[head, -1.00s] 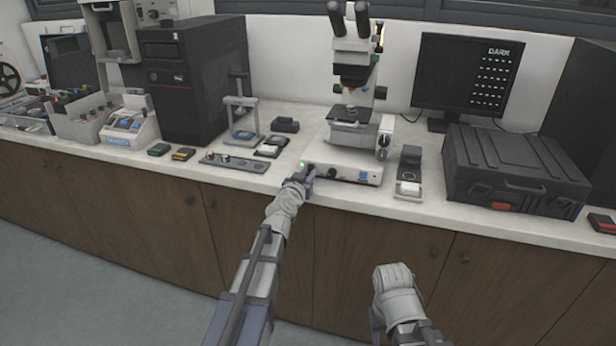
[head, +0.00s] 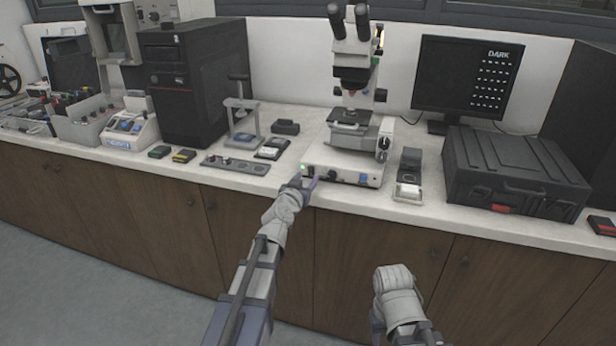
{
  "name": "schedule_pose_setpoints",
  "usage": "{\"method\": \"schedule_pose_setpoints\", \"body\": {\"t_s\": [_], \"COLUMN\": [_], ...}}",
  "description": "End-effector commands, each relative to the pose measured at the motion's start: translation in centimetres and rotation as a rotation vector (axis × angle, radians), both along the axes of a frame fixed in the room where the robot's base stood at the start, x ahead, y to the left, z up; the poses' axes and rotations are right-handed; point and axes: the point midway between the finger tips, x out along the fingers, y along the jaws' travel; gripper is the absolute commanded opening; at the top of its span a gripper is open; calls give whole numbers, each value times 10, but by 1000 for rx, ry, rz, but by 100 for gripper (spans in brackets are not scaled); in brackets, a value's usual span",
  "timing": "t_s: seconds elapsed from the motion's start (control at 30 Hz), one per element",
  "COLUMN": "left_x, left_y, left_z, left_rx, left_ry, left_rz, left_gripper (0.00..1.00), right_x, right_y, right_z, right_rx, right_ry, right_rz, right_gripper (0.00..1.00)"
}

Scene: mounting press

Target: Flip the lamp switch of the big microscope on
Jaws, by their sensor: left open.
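The big microscope (head: 352,75) stands at the back of the bench on a white base (head: 342,160). The base's front panel has a small lit green light (head: 303,168) at its left end, a black knob (head: 332,175) and a blue part (head: 363,179). A small dark part, perhaps the lamp switch, sits beside the green light; its position cannot be read. My left gripper (head: 308,184) is open and empty, just in front of and below the panel's left end. My right arm is at the lower middle, and its gripper does not show.
The monitor (head: 468,80) behind reads "DARK". A small device (head: 409,178) and a black case (head: 515,170) stand right of the microscope. A control strip (head: 235,165) and a small stand (head: 243,130) are to the left. The bench's front edge runs under my left gripper.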

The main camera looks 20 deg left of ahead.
Motion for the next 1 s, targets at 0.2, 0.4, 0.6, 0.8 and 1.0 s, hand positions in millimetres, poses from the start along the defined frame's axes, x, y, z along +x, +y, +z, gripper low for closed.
{"method": "schedule_pose_setpoints", "body": {"t_s": [0.2, 0.4, 0.6, 0.8, 1.0], "left_x": [-41, -54, -52, -59, -107], "left_y": [0, 1, 1, -38, -141], "left_z": [6, 7, 7, -9, -73], "left_rx": [0, 1, 1, 0, 21], "left_ry": [0, 0, 0, 72, 391], "left_rz": [0, -1, -1, -103, -367], "left_gripper": [55, 55, 55, 55, 55], "right_x": [0, 0, 0, 0, 0], "right_y": [0, 0, 0, 0, 0], "right_z": [6, 7, 7, 7, 7], "right_rx": [0, 0, 0, 0, 0], "right_ry": [0, 0, 0, 0, 0], "right_rz": [0, 0, 0, 0, 0], "right_gripper": [45, 45, 45, 45, 45]}}
